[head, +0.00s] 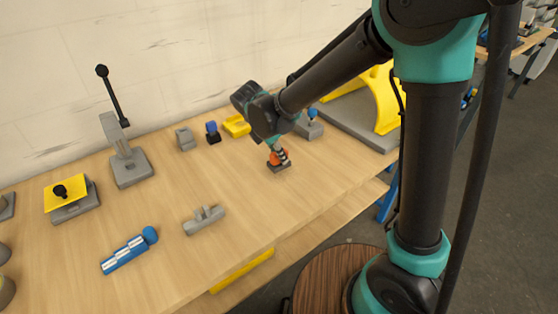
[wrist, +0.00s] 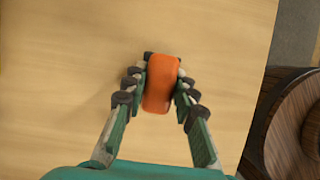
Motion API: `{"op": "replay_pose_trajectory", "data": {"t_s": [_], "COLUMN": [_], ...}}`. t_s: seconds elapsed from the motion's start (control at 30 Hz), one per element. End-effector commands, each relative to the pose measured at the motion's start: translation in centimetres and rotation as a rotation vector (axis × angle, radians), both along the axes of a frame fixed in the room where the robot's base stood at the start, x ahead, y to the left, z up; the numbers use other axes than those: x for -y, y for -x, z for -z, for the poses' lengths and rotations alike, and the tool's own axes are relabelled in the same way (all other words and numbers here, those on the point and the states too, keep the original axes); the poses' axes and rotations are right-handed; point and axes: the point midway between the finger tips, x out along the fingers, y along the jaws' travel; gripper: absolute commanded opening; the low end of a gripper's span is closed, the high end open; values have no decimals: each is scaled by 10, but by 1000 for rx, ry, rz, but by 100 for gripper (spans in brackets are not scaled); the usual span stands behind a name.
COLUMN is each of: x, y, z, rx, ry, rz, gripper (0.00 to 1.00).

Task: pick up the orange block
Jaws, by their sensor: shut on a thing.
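The orange block (wrist: 160,84) is upright in the picture between the two fingers of my gripper (wrist: 161,78) in the wrist view, with the dark finger pads against its left and right sides. In the head view the orange block (head: 283,155) shows as a small patch, partly covered by my gripper (head: 278,158), above the wooden table (head: 245,195). A small dark grey piece shows just under it there. I cannot tell whether the block touches the table or is held slightly above it.
A blue-topped part (head: 212,132), a yellow tray (head: 236,125) and a grey block (head: 186,139) stand behind. A grey fixture (head: 204,220) and a blue-and-silver part (head: 128,251) lie left in front. A lever press (head: 130,165) stands further left. The table around my gripper is mostly clear.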

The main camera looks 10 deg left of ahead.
Motion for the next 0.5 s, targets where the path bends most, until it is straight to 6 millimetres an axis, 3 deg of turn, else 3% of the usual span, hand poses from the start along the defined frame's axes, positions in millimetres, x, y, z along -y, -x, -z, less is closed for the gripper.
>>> {"op": "replay_pose_trajectory", "data": {"t_s": [0.3,0.5], "x": [1,0], "y": [0,0], "z": [-86,-131], "rx": [0,0], "ry": [0,0], "rz": [0,0], "gripper": [0,0]}}
